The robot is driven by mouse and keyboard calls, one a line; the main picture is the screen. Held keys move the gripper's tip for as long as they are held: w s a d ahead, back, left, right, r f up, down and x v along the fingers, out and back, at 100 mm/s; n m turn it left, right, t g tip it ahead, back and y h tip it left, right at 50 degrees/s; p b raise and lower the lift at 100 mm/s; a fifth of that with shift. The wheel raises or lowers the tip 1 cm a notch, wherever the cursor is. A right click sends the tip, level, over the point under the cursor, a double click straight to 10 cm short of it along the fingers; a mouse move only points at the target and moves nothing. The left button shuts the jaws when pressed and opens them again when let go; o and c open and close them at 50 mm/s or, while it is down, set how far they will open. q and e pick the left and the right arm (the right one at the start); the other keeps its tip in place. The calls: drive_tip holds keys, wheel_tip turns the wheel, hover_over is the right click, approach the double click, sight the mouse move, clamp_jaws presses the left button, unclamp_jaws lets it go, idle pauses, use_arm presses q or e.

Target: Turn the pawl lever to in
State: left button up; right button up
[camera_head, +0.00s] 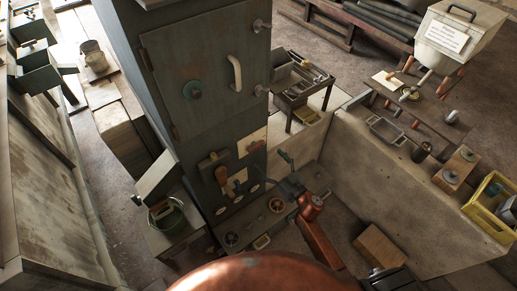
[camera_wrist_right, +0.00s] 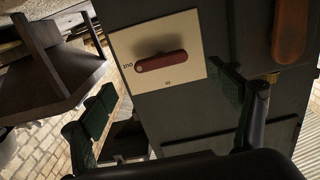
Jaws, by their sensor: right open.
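The pawl lever, a dark red rounded handle (camera_wrist_right: 160,61), sits on a pale plate (camera_wrist_right: 192,28) in the right wrist view. It lies roughly crosswise, its left end beside a mark that seems to read "out" upside down; another small mark, likely "in", is below it. In the head view the pale plate (camera_head: 250,137) is near the cabinet's right edge, with the lever (camera_head: 256,147) small on it. My right gripper (camera_wrist_right: 168,100) is open and empty, its green-padded fingers apart in front of the plate, not touching the lever. My left gripper is not in view.
Another brown lever (camera_wrist_right: 291,28) is beside the plate in the right wrist view. The grey cabinet (camera_head: 205,60) rises above the plate in the head view. A small table (camera_head: 300,88) with tools stands right of it. A low concrete wall (camera_head: 400,190) is at the right.

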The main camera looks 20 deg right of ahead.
sight(257, 148)
drive_tip(key=b+x, duration=0.1)
drive_tip(key=x, duration=0.6)
drive_tip(key=shift+w+a, duration=0.15)
drive_tip(key=shift+w, duration=0.1)
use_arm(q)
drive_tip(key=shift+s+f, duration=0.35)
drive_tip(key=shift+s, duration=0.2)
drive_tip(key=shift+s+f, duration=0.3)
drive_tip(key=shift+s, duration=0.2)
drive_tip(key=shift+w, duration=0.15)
use_arm(e)
drive_tip(key=shift+c, duration=0.3)
drive_tip(key=c, duration=1.1)
